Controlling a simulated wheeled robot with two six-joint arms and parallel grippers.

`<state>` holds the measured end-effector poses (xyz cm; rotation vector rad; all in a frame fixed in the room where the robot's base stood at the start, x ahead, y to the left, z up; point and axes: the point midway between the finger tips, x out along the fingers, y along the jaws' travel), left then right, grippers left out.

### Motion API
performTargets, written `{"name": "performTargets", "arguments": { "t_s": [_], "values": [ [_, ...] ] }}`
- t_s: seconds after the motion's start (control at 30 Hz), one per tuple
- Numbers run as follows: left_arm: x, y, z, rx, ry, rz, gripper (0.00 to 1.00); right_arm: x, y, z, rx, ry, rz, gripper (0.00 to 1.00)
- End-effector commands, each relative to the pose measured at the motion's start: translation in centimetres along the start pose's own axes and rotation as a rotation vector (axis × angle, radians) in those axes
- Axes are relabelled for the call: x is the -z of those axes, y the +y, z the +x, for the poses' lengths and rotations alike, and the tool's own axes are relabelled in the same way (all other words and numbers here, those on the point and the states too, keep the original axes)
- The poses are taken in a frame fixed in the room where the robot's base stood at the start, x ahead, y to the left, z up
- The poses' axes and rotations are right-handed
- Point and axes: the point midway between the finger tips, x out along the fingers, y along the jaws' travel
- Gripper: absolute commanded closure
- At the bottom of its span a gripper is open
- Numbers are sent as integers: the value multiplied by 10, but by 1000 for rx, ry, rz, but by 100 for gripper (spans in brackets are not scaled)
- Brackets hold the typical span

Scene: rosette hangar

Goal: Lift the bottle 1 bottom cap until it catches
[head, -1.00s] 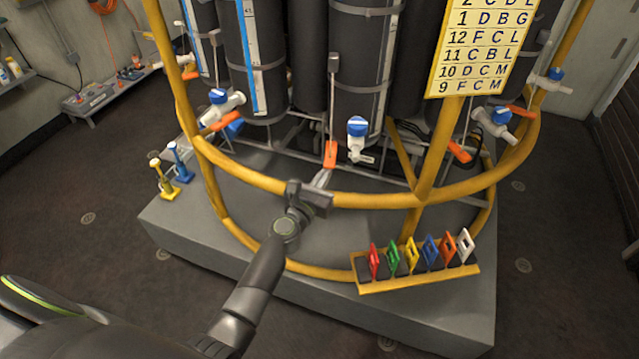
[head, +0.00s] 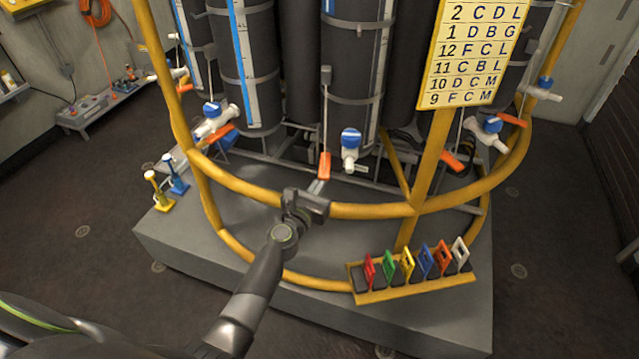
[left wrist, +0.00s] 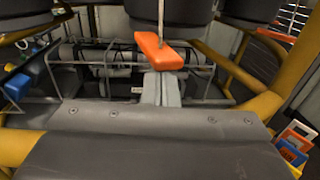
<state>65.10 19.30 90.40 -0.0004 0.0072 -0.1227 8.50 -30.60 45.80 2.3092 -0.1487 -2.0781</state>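An orange handle (head: 324,165) hangs at the lower end of a thin rod in front of the middle dark bottle (head: 352,85); I take it for the cap's lever. The cap itself under the bottle is hidden, and I cannot read which bottle is number 1. The orange handle also shows in the left wrist view (left wrist: 160,52). My left gripper (head: 317,187) reaches over the yellow ring from the front. Its two fingers (left wrist: 161,90) look pressed together, with tips just under the handle. I cannot tell whether they touch it. My right gripper is not in view.
The yellow ring rail (head: 375,211) runs round the bottles close to my left wrist. A blue-and-white valve (head: 350,150) sits right of the handle. A rack (head: 420,288) of coloured tags hangs low at the front right. A lettered sign (head: 478,55) stands above.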

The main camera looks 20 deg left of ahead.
Motion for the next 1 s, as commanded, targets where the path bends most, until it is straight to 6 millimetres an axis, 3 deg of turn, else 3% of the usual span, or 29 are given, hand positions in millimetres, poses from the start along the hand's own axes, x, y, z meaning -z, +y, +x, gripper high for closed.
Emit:
{"name": "performTargets", "arguments": {
  "t_s": [0.3,0.73,1.0],
  "values": [
    [-23,1,5,-1,-17,2,100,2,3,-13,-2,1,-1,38],
    [-38,3,8,-2,-18,3,100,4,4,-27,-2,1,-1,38],
    [-28,2,7,-2,-18,3,100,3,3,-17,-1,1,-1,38]
  ]
}}
